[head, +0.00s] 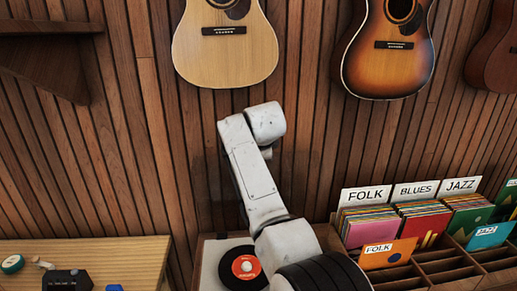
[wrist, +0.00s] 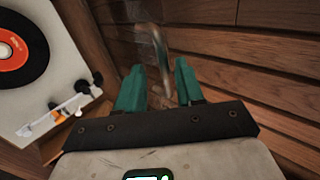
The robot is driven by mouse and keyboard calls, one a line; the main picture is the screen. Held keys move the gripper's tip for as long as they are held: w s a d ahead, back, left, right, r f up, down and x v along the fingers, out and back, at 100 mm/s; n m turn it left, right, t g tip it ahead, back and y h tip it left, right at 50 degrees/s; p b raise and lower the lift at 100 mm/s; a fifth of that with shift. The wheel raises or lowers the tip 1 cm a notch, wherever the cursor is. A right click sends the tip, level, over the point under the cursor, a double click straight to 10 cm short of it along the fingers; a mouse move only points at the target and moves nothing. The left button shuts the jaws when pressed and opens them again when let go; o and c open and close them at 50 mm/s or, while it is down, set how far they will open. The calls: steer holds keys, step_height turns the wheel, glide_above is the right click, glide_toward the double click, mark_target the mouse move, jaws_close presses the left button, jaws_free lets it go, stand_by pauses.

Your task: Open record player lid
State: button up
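The record player (head: 211,262) stands low in the middle of the head view, with a black record with a red label (head: 246,267) on it. My arm hides its right part. In the wrist view, its pale deck (wrist: 75,75) fills the left side, with the tonearm (wrist: 55,118) and the record (wrist: 15,45) bare to view. My gripper (wrist: 159,82) has its teal fingers apart. A thin, curved, shiny strip (wrist: 161,55) shows between and beyond them, beside a faint see-through patch; I cannot tell whether this belongs to the lid. The gripper itself is hidden in the head view.
A slatted wood wall (head: 130,150) rises behind, with guitars (head: 225,55) hung on it. A crate of record sleeves (head: 430,270) stands at the right. A wooden table (head: 100,255) with small items is at the left.

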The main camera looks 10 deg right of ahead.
steer(key=b+v, duration=0.2)
steer(key=v, duration=0.8)
steer(key=shift+s+r+b, duration=0.25)
steer(key=shift+r+b, duration=0.05)
steer(key=shift+b, duration=0.1)
steer(key=s+d+f+n+g, duration=0.1)
steer(key=s+d+f+n, duration=0.2)
steer(key=s+d+f, duration=0.55)
steer(key=s+d+f+n+g+h, duration=0.1)
steer(key=s+d+f+n+g, duration=0.3)
steer(key=f, duration=0.9)
steer(key=s+d+f+n+t, duration=0.1)
steer(key=s+d+f+n, duration=0.15)
steer(key=s+f, duration=0.65)
steer(key=s+d+f+n+g, duration=0.1)
steer(key=s+f, duration=0.3)
steer(key=s, duration=0.6)
steer(key=s+d+f+n+g, duration=0.2)
steer(key=s+f+n, duration=0.2)
steer(key=s, duration=0.7)
steer(key=s+d+f+n+g, duration=0.1)
steer(key=s+f, duration=0.4)
steer(key=s, duration=0.6)
steer(key=shift+d+f+n+y, duration=0.15)
steer(key=shift+d+n+y, duration=0.3)
steer(key=shift+n, duration=0.5)
steer(key=shift+o, duration=0.4)
